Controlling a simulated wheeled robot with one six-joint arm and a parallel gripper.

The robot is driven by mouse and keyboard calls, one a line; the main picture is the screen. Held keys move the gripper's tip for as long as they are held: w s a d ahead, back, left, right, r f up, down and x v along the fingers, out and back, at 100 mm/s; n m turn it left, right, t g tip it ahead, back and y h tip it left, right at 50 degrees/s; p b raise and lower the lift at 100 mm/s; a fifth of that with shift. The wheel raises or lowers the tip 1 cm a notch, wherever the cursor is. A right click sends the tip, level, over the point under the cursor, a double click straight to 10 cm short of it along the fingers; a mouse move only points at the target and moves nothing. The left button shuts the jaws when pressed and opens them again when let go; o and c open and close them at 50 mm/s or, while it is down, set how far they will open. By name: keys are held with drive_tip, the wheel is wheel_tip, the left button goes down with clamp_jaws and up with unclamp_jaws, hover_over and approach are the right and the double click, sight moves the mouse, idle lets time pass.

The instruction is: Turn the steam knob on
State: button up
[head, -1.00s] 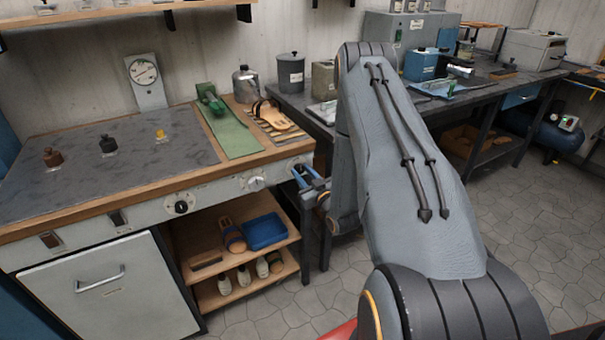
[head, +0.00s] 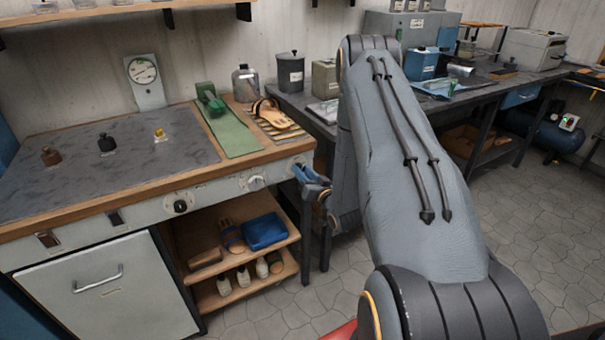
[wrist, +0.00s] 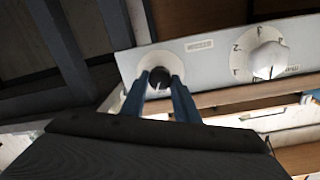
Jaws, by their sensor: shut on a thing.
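A small black knob (wrist: 160,75) on a white round plate sits at one end of the light front panel (head: 220,190) of the workbench. My gripper (wrist: 161,83) has its two blue fingers on either side of this knob, shut on it, in the upside-down wrist view. The label beside the knob is too small to read. In the head view my gripper (head: 301,171) is at the panel's right end, and the knob is hidden there. A larger white knob with a marked dial (wrist: 268,58) is beside it; it also shows in the head view (head: 256,182).
Another black knob (head: 180,206) and two switches are further left on the panel. A dark table (head: 300,105) stands to the right. The tiled floor in front is clear.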

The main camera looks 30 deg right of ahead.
drive_tip(key=m+b, duration=0.1)
drive_tip(key=m, duration=1)
drive_tip(key=shift+d+m+y, duration=0.1)
drive_tip(key=shift+m+y, duration=0.2)
idle(0.5)
drive_tip(key=o, duration=1.1)
drive_tip(key=shift+c, duration=0.2)
drive_tip(key=s+b, duration=0.2)
drive_tip(key=s, duration=0.5)
drive_tip(key=shift+s+d+r, duration=0.15)
drive_tip(key=shift+s, duration=0.25)
